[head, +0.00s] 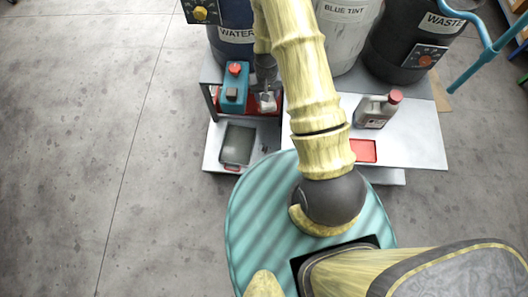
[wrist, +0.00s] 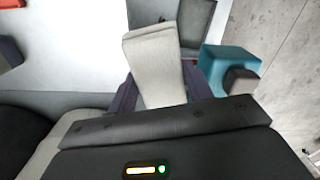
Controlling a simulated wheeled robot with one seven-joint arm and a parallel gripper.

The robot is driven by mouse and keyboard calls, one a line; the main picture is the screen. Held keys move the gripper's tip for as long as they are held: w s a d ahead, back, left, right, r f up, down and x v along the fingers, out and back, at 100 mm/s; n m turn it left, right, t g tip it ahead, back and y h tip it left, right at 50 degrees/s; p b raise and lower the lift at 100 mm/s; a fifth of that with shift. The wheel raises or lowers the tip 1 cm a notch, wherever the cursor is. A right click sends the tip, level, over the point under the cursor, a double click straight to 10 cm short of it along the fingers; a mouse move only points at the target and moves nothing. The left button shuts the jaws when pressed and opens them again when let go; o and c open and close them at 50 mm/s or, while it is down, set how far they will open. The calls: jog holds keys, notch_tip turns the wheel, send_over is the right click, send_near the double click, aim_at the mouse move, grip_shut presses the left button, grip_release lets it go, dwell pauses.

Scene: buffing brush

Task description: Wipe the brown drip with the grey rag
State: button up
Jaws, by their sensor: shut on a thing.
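The grey rag (wrist: 153,60) is a pale, folded strip standing out from between my fingers in the wrist view. My gripper (wrist: 160,88) is shut on it. In the head view, the rag (head: 267,102) shows as a small pale patch under my gripper (head: 266,90), just right of the teal can and above a red area. I cannot tell whether the rag touches the surface below. I cannot make out the brown drip in either view; my arm and gripper hide part of the bench.
A teal can (head: 235,88) with a red cap stands close left of my gripper; it also shows in the wrist view (wrist: 226,62). A dark tray (head: 238,144) lies in front. A grey jug (head: 375,111) and a red tray (head: 364,151) are at right. Drums stand behind.

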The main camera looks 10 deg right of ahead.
notch_tip(320, 180, down, 44)
jog(key=s+a+m+b, duration=0.1)
jog(key=m+b, duration=0.2)
jog(key=b, duration=3.4)
jog(key=shift+s+a, duration=0.15)
jog(key=shift+s, duration=0.05)
